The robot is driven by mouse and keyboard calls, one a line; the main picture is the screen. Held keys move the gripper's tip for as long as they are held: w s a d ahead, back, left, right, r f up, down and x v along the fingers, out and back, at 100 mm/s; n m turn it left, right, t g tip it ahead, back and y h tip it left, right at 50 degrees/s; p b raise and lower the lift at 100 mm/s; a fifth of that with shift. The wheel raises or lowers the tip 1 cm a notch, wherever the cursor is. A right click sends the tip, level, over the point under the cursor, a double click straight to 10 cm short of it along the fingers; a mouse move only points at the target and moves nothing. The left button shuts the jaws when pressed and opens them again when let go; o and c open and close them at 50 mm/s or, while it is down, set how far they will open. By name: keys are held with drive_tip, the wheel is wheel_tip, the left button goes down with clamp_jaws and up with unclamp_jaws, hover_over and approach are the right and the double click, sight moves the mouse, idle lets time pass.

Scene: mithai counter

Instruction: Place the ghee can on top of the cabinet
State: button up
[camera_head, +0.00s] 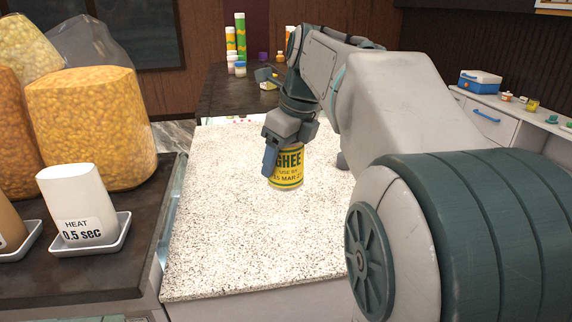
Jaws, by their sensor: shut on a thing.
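The ghee can (287,171) is a yellow can with a dark green "GHEE" band and printed text. It is upright over the speckled white counter top. My gripper (287,155) comes down from above and is shut on the can, with one finger showing along its left side. The other finger is mostly hidden behind the can and the arm. I cannot tell whether the can's base touches the counter (220,230). A white cabinet (490,120) with a blue drawer handle stands at the right; I cannot tell whether it is the task's cabinet.
Large bags of yellow snacks (90,125) and a white "HEAT 0.5 sec" cup (75,200) stand on the dark left counter. A blue-and-white box (480,82) and small jars sit on the right cabinet. Tall tubes (240,38) stand at the back. The speckled counter's front is clear.

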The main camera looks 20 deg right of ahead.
drive_tip(key=shift+w+d+f+p, duration=0.35)
drive_tip(key=shift+w+d+f, duration=0.4)
drive_tip(key=shift+w+f, duration=0.75)
drive_tip(key=shift+w+d+f+p, duration=0.4)
drive_tip(key=shift+w+d+f, duration=0.4)
drive_tip(key=shift+w+f, duration=0.7)
drive_tip(key=shift+w+d+f+p, duration=0.35)
drive_tip(key=shift+w+d+f, duration=0.6)
drive_tip(key=shift+f, duration=0.85)
drive_tip(key=shift+w+a, duration=0.15)
drive_tip(key=shift+a, duration=0.05)
drive_tip(key=shift+f, duration=0.2)
drive_tip(key=o, duration=1.4)
drive_tip(key=v, duration=1.2)
drive_tip(key=shift+r, duration=0.15)
